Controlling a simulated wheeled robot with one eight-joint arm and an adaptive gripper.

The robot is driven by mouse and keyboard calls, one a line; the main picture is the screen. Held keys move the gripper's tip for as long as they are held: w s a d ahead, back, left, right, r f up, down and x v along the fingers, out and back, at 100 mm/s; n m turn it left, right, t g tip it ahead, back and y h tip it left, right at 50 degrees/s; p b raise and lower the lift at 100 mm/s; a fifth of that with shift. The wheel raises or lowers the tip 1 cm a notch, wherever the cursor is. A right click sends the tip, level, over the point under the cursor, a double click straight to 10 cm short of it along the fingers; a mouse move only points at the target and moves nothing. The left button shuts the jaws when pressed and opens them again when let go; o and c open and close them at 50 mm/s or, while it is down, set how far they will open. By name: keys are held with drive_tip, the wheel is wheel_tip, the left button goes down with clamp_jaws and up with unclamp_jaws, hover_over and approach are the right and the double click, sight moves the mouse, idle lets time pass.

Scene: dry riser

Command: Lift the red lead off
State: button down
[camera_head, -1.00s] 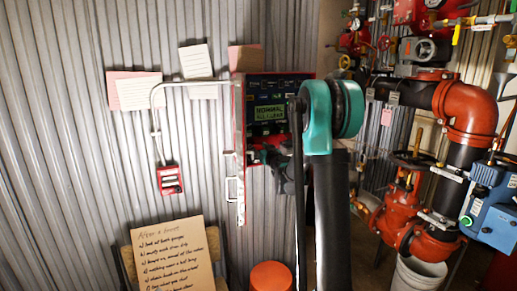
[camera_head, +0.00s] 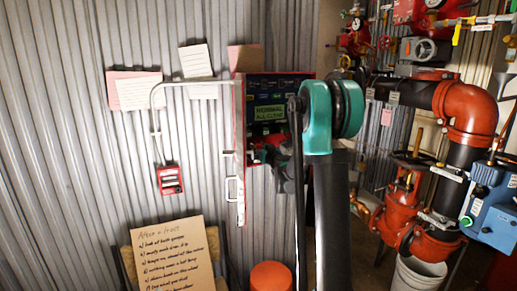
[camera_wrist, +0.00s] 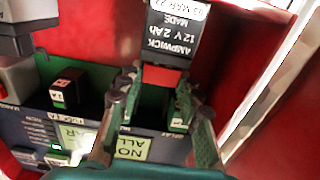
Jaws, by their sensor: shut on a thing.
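In the wrist view my gripper (camera_wrist: 157,90) is shut, with its dark fingers on either side of a small red piece (camera_wrist: 161,77), which looks like the red lead's end. The piece sits against the lower end of a dark battery (camera_wrist: 173,35) with upside-down white print, including "12 V 2Ah". I cannot tell whether it still touches the battery. In the head view my arm hides the lead and most of my gripper in front of the open red alarm panel (camera_head: 240,150).
The panel's screen (camera_head: 269,112) is lit green. In the wrist view a black block (camera_wrist: 67,89) stands beside the fingers, and a red cabinet wall (camera_wrist: 245,60) lies close on the right. Red pipes and valves (camera_head: 468,110) fill the right side.

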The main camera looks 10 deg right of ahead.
wheel_tip(320, 180, up, 2)
drive_tip(key=shift+r, duration=0.1)
drive_tip(key=c, duration=1.2)
unclamp_jaws()
drive_tip(key=shift+o, duration=0.3)
drive_tip(key=shift+s, duration=0.1)
drive_tip(key=v, duration=1.1)
drive_tip(key=shift+s, duration=0.4)
drive_tip(key=shift+s+d, duration=0.1)
drive_tip(key=shift+d, duration=0.1)
